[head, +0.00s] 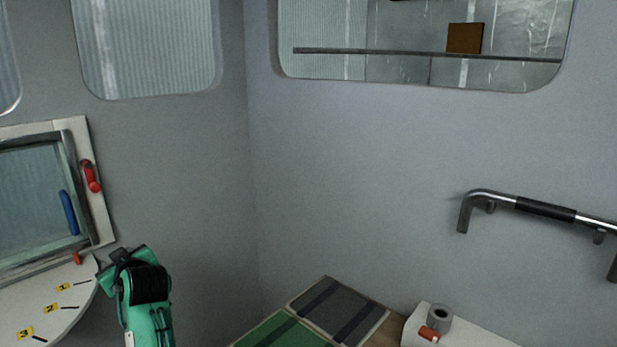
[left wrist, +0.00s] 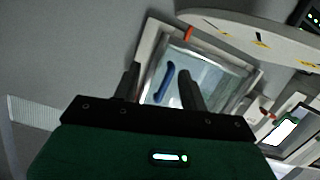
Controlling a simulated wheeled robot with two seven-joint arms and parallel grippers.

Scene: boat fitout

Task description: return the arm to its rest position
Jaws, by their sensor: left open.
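My left arm (head: 148,310), green and black, rises from the bottom edge at the left of the head view. Its gripper end is beside the rounded white shelf, and the fingertips are not clear there. In the left wrist view my left gripper (left wrist: 158,74) is open, its two dark fingers apart with nothing held between them. Beyond the fingers is a framed glass panel with a blue handle (left wrist: 164,84). My right gripper is in neither view.
The white shelf (head: 60,305) has yellow numbered tags. The panel frame (head: 97,215) carries a red handle (head: 91,177). A green and grey mat (head: 340,310) lies bottom centre. A grab rail (head: 545,209) is on the right wall. The middle is bare wall.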

